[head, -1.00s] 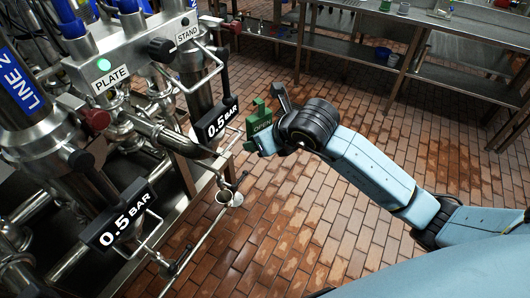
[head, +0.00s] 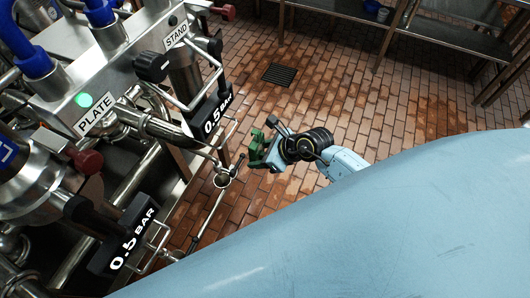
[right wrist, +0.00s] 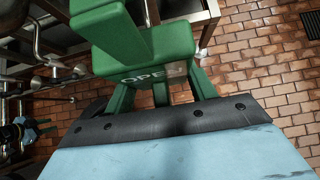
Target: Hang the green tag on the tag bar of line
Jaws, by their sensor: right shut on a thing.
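My right gripper (head: 272,146) is shut on the green tag (head: 256,148), held in the air above the tiled floor. In the right wrist view the tag (right wrist: 150,70) stands out beyond the gripper, with the partly readable letters "OPE". The tag is to the right of the valve rig and apart from it. Bent metal wire bars show by the black "0.5 BAR" displays, one by the lower display (head: 132,238) and one by the upper display (head: 212,112). I cannot tell which is the tag bar.
The steel valve box (head: 110,80) has a lit green lamp, PLATE and STAND labels, and black and red knobs. A small cup-like fitting (head: 222,180) and thin rods stick out between the rig and the tag. Steel tables (head: 430,35) stand at the back; the floor (head: 340,90) between is open.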

